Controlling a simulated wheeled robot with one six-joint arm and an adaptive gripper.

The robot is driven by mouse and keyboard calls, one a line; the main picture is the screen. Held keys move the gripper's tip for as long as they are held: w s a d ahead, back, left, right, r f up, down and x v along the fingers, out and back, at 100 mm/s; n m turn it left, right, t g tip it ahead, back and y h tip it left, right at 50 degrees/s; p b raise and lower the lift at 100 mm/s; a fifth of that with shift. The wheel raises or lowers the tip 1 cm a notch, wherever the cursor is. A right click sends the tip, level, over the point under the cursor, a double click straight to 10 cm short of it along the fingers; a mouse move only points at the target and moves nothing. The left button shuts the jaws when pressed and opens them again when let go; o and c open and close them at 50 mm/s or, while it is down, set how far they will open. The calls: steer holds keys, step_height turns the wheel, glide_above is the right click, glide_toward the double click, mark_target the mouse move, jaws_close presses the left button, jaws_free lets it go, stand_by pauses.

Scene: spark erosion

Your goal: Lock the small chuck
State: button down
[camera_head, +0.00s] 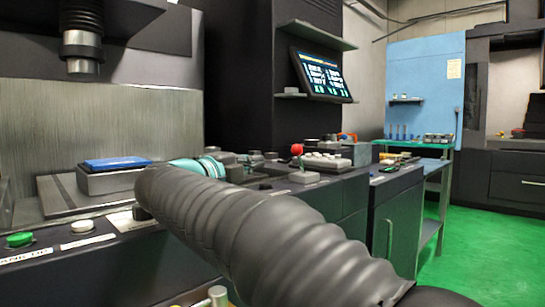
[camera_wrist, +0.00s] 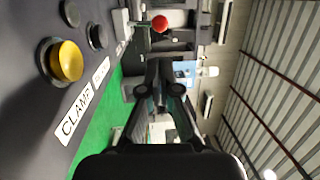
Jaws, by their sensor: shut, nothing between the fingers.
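My gripper (camera_wrist: 165,72) is shut and empty in the wrist view, its dark fingertips together in mid-air. A round yellow button (camera_wrist: 66,61) sits on a dark panel to the left of the fingers, apart from them. A white label (camera_wrist: 75,118) beside it reads "CLAMP". That view is turned on its side. In the head view, my arm hides much of the panel's front, and my fingers cannot be made out. A dark spindle with a metal end (camera_head: 82,48) hangs at upper left. I cannot tell which part is the small chuck.
Dark buttons (camera_wrist: 98,37) sit near the yellow one. A red-knobbed lever (camera_head: 297,150) stands on the bench and also shows in the wrist view (camera_wrist: 160,23). A blue-topped block (camera_head: 115,163) lies on the machine bed. Green floor (camera_head: 490,220) is open at right.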

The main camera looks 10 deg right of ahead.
mark_target(294, 149)
steer(key=x, duration=1.3)
steer(key=shift+w+d, duration=0.2)
steer(key=shift+d, duration=0.1)
steer(key=shift+a+r, duration=0.1)
steer(key=shift+a, duration=0.35)
steer(key=shift+d+r+p, duration=0.15)
steer(key=shift+d+p, duration=0.25)
steer(key=shift+d, duration=0.15)
steer(key=shift+w+d, duration=0.1)
